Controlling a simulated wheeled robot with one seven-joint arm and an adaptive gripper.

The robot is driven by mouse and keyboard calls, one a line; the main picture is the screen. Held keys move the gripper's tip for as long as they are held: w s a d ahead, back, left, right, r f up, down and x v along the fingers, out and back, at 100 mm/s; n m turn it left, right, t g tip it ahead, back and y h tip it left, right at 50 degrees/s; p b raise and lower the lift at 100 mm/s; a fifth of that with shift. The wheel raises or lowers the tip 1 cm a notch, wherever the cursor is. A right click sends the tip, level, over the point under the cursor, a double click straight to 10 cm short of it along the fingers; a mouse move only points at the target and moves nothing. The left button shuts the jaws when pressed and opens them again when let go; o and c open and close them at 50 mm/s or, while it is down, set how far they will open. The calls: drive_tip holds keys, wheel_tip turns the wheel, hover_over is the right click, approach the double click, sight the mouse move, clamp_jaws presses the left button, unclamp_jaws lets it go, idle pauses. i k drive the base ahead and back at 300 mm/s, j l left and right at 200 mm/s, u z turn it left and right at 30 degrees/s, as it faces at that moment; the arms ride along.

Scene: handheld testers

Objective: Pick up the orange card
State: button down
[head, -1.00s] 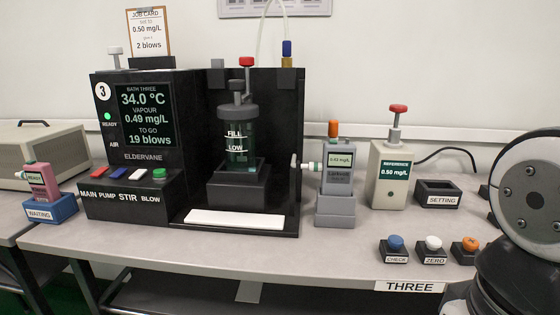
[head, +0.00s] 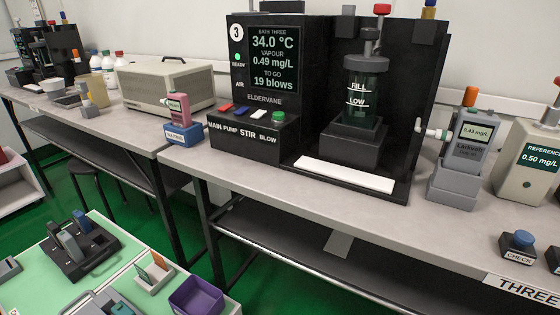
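The orange card (head: 158,261) is a thin, small piece standing upright in a pale holder (head: 154,285) on the green-topped bench at lower left. A green card (head: 142,274) stands beside it in the same holder. My gripper is not in this view, so whether it is open or shut does not show.
A purple open bin (head: 196,297) is just right of the holder. A black rack (head: 78,250) with grey and blue handheld pieces stands behind it to the left. The long grey bench (head: 240,186) with the bath apparatus (head: 262,90) runs behind. Green floor separates the benches.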

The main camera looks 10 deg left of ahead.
sight(159, 261)
drive_tip(key=k+j, duration=0.15)
drive_tip(key=j, duration=0.25)
drive_tip(key=k+j, duration=0.15)
drive_tip(key=j, duration=0.25)
drive_tip(key=k+j, duration=0.2)
drive_tip(key=j, duration=0.2)
drive_tip(key=k+j, duration=0.15)
drive_tip(key=j, duration=0.2)
drive_tip(key=k+j, duration=0.15)
drive_tip(key=j, duration=0.25)
drive_tip(key=k+j+z, duration=0.1)
drive_tip(key=j, duration=0.3)
drive_tip(key=i+j, duration=0.15)
drive_tip(key=j, duration=0.2)
drive_tip(key=i+j, duration=0.15)
drive_tip(key=j, duration=0.25)
drive_tip(key=i+j, duration=0.2)
drive_tip(key=j, duration=0.15)
drive_tip(key=i+j, duration=0.15)
drive_tip(key=j, duration=0.25)
